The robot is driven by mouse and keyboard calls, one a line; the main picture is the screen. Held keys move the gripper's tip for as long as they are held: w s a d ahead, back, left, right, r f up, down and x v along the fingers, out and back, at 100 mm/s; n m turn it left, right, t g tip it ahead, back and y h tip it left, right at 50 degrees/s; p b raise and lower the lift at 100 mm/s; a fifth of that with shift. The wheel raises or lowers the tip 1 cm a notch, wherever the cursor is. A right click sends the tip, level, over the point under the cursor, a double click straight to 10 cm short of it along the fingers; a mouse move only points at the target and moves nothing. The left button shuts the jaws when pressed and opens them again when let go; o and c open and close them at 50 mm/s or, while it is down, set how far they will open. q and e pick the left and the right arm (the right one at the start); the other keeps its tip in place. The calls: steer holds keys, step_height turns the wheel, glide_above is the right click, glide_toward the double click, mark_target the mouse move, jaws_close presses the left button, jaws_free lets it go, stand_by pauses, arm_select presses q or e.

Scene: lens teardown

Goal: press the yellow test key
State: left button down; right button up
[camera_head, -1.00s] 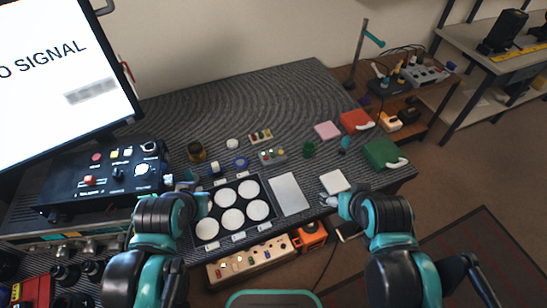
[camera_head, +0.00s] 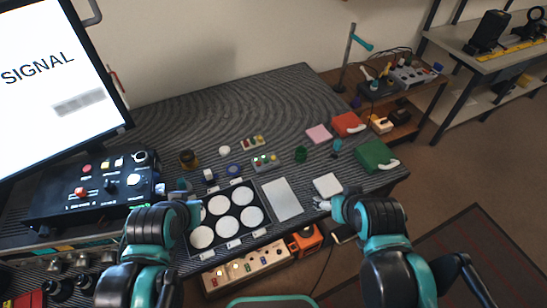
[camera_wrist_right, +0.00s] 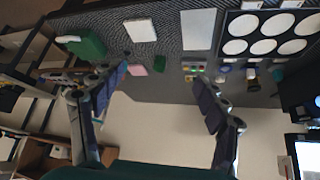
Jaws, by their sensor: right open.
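A black control box (camera_head: 95,188) at the left of the head view carries a red key, a small yellowish key (camera_head: 118,162), a white key and knobs. A small grey box (camera_head: 265,162) with coloured buttons lies mid-table; its button colours are hard to read. My left gripper (camera_head: 193,208) is just right of the control box, mostly hidden by its own wrist, so its jaws are unclear. My right gripper (camera_head: 321,203) is near the white square pad (camera_head: 327,185), well away from the control box. In the right wrist view its fingers (camera_wrist_right: 163,78) are spread and empty.
A black tray with white discs (camera_head: 241,183) and a pale grey plate (camera_head: 282,199) lie between my arms. A monitor (camera_head: 60,85) stands behind the control box. Green (camera_head: 374,156) and red (camera_head: 346,124) blocks are at the right. The back of the table is largely clear.

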jaws_close()
stand_by(1.2)
